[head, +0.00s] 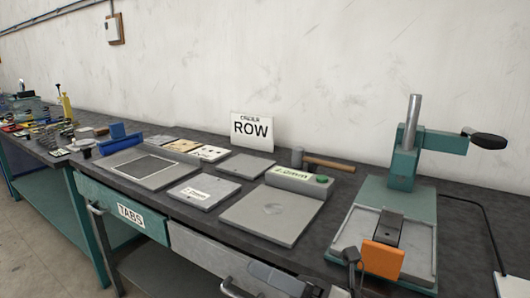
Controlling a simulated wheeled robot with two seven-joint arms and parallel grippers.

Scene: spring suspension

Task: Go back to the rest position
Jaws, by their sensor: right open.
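My right gripper (303,268) shows only in part at the bottom edge of the head view, in front of the bench's front edge. Its jaws are apart and I see nothing between them. Most of its body is cut off by the frame. My left gripper is not in view.
A dark-topped workbench (345,182) runs along the wall, with flat grey plates (272,212) and a ROW sign (252,130). A green press (404,160) with an orange block (382,261) stands at right. A TABS drawer (130,214) is below. Tools crowd the far left.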

